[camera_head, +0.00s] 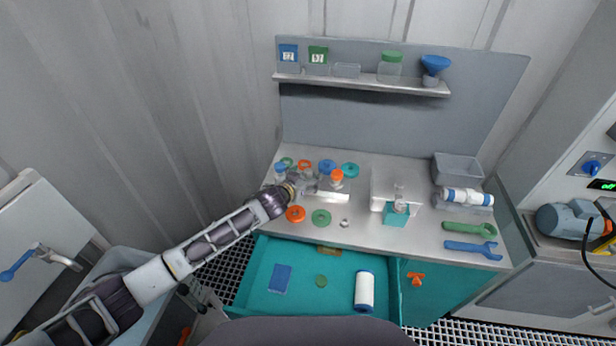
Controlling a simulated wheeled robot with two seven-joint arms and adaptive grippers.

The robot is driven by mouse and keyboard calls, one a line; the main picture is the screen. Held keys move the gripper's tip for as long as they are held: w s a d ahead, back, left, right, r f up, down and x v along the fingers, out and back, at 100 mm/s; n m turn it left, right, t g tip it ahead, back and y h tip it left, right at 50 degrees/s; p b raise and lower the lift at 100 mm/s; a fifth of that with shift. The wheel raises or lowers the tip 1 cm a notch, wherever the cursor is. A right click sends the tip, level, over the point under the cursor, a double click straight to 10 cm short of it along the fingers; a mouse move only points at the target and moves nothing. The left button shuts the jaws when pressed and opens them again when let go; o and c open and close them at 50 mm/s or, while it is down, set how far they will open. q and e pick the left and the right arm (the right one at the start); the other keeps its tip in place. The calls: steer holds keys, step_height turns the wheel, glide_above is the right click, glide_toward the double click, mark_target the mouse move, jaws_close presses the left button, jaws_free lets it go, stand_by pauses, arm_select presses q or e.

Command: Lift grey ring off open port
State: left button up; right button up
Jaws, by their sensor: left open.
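My left arm reaches in from the lower left, and its open gripper (308,186) is at the group of vessels on the left of the bench. A vessel with an orange top (337,176) and one with a blue top (327,166) stand just right of the fingers. Another blue-topped piece (280,169) stands to the left, behind the wrist. I cannot make out the grey ring or the open port; the gripper and its surroundings are too small and grey to separate. No held object is visible. My right gripper is not in view.
An open teal drawer (325,302) juts out in front. A shelf (365,84) hangs behind.

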arm_select(q)
steer(key=shift+w+d+f, duration=0.15)
steer(key=shift+w, duration=0.15)
steer(key=shift+c, duration=0.2)
steer(key=c, duration=0.8)
